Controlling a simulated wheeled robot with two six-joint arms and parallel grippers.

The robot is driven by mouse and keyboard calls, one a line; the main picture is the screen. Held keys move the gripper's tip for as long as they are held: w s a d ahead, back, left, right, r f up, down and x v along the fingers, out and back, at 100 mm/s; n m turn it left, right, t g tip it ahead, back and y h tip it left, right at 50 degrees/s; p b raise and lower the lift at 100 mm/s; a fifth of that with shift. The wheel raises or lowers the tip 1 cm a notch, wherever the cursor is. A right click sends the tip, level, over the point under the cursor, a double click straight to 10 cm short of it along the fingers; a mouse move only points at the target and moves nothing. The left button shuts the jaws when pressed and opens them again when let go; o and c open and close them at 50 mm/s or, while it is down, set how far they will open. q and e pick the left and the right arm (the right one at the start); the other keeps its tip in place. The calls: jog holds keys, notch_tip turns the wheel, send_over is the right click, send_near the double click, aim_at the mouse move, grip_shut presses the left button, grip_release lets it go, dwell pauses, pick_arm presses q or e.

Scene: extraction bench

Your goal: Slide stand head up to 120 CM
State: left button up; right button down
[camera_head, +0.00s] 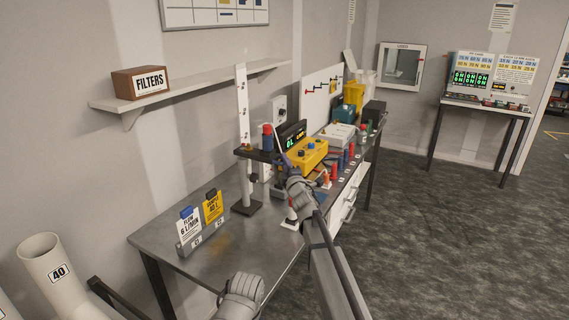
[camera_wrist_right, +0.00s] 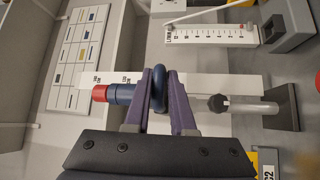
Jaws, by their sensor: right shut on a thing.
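The stand (camera_head: 243,112) is a tall white scale on a dark base, upright on the bench. Its dark head (camera_head: 257,155) sits partway up the scale and carries a blue cylinder with a red top (camera_head: 267,137). The cylinder lies sideways in the right wrist view (camera_wrist_right: 120,94), beside scale marks too small to read surely. A black knob (camera_wrist_right: 217,102) shows below the head along the post. My left gripper is not clearly seen.
The steel bench (camera_head: 225,250) holds two label cards (camera_head: 201,219) in front of the stand. A yellow box (camera_head: 303,154) and several small bottles stand close to the right. A wall shelf (camera_head: 195,86) with a FILTERS box (camera_head: 140,83) is above left.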

notch_tip(320, 180, up, 3)
jog(key=shift+f+p, duration=0.1)
jog(key=shift+p, duration=0.8)
pick_arm(q)
notch_tip(320, 180, up, 3)
jog(key=shift+f, duration=0.15)
pick_arm(e)
jog(key=c, duration=0.8)
grip_release()
jog(key=shift+f, duration=0.1)
jog(key=shift+c, duration=0.2)
jog(key=shift+s, duration=0.1)
pick_arm(q)
jog(key=shift+f+b, duration=0.6)
jog(key=shift+b, duration=0.05)
pick_arm(e)
jog(key=v, duration=0.7)
jog(key=shift+s, duration=0.3)
jog(key=shift+d, duration=0.1)
